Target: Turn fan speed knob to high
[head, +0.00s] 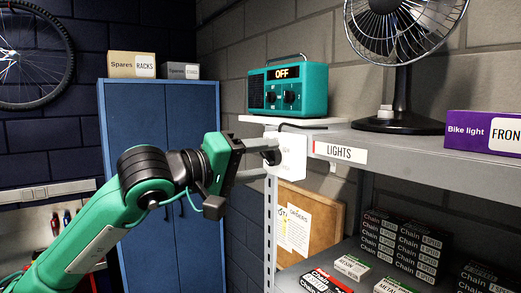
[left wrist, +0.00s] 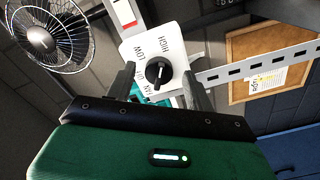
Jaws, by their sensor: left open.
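The fan speed knob (left wrist: 158,71) is a round black dial on a white plate (left wrist: 136,50) with the words LOW and HIGH; its pale pointer mark is small, and I cannot tell for certain which setting it points at. In the head view the plate (head: 293,156) sits at the shelf's front corner, below and left of the LIGHTS label, and the knob (head: 272,157) is partly hidden by my gripper. My left gripper (head: 263,159) is open, its fingers on either side of the knob; contact cannot be told. My right gripper is not in view.
A metal shelf (head: 400,150) carries a desk fan (head: 400,100) and a purple bike light box (head: 482,131). A teal radio (head: 288,90) reading OFF stands behind. A blue cabinet (head: 150,120) is at the left. Chain boxes (head: 400,245) fill the lower shelf.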

